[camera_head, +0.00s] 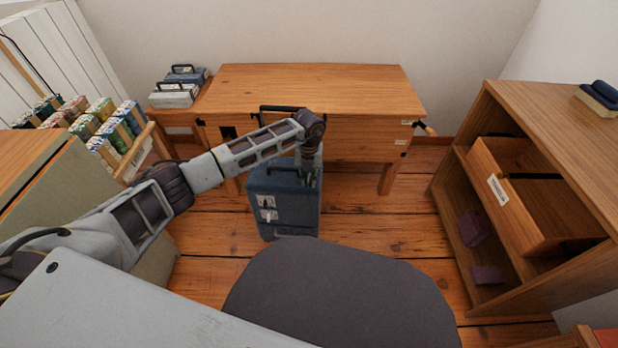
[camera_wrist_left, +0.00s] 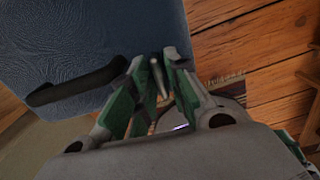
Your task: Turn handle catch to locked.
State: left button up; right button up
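A blue case (camera_head: 284,205) stands upright on the floor in front of the desk. Its front has white labels or plates (camera_head: 267,207); I cannot make out a catch position. My left gripper (camera_head: 309,176) points down at the case's top right in the head view, small and dark. In the left wrist view the blue case (camera_wrist_left: 95,35) fills the upper left, with a black handle (camera_wrist_left: 75,82) on it. The left gripper's green-sided fingers (camera_wrist_left: 157,62) are close together near the case's edge. A thin pale piece (camera_wrist_left: 154,80) shows between them; whether it is gripped is unclear. My right gripper is out of view.
A wooden desk (camera_head: 320,85) stands behind the case. A dark chair seat (camera_head: 340,295) is in front. A shelf unit (camera_head: 545,120) with an open drawer (camera_head: 535,205) is at right. Smaller cases (camera_head: 175,95) and a crate of cartons (camera_head: 110,130) are at left.

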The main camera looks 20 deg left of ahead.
pick_arm(q)
grip_shut()
